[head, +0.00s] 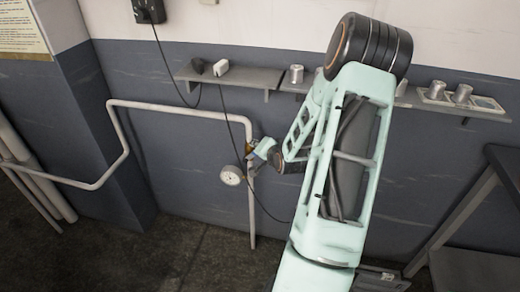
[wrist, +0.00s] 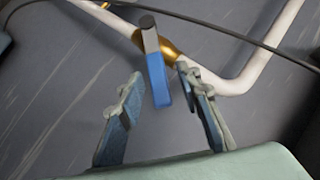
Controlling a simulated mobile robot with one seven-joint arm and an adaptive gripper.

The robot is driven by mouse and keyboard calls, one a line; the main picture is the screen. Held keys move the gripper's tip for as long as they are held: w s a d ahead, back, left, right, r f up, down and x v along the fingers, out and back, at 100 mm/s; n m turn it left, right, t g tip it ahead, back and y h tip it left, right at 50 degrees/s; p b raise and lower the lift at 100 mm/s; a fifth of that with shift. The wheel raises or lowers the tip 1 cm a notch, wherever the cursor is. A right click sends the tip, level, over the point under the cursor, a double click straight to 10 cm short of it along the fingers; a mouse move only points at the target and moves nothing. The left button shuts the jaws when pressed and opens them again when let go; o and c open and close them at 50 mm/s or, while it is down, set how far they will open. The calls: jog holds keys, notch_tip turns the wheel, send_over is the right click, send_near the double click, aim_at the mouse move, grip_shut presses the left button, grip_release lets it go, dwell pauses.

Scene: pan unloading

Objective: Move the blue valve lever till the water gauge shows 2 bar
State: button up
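The blue valve lever (wrist: 157,80) shows in the wrist view, with a dark upper end at the brass valve body (wrist: 172,49) on the white pipe. My gripper (wrist: 160,74) is open, one finger on each side of the lever's blue part. Gaps show between the lever and both fingers. In the head view my gripper (head: 264,152) is small beside the pipe and largely hides the lever. The round white water gauge (head: 231,175) is just left of and below the valve; its needle is too small to read. The gauge is not in the wrist view.
The white pipe (head: 180,108) runs along the grey wall and down to the floor. A thin dark cable (head: 231,125) hangs near the valve and crosses the wrist view. A wall shelf (head: 250,77) with small items is above. A dark table (head: 470,205) stands at right.

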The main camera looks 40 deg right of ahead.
jog(key=v, duration=1.2)
jog(key=shift+w, duration=0.1)
